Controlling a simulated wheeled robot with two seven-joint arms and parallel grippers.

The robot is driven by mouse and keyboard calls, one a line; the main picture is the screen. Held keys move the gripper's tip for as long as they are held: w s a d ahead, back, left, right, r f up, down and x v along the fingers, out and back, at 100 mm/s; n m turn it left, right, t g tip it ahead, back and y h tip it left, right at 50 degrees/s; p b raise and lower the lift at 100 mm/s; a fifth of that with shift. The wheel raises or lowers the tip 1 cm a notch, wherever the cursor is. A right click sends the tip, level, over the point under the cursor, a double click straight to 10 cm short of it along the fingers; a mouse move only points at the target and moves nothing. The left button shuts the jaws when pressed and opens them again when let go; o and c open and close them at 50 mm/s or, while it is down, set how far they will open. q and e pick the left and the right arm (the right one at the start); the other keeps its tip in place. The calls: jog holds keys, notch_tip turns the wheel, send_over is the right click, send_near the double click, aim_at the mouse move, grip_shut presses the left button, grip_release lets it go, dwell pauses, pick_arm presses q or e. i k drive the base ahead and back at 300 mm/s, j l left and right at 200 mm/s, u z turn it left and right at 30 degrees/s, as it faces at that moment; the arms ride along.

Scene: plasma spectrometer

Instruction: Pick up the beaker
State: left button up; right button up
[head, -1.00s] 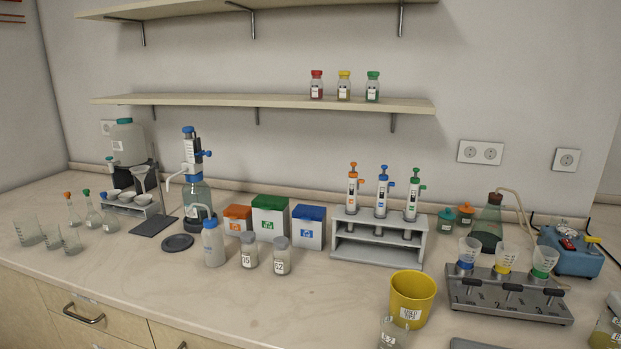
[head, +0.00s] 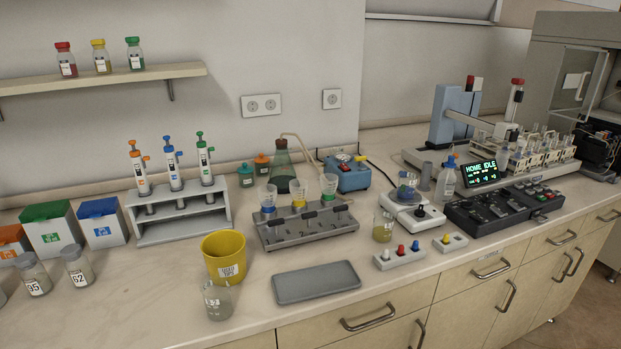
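A clear glass beaker (head: 217,301) stands upright near the counter's front edge, just in front of the yellow bin. A second small glass beaker (head: 383,228) with yellowish liquid stands further right, left of the white stirrer-like device. I cannot tell from the picture which beaker the task means. Neither of my grippers is in view.
The yellow bin (head: 224,256) stands close behind the clear beaker, and a grey tray (head: 316,282) lies to its right. A metal funnel rack (head: 306,228) is behind the tray. Two jars (head: 79,268) stand left. The counter between jars and beaker is clear.

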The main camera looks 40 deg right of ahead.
aim_at(383, 226)
jog(key=z, duration=1.65)
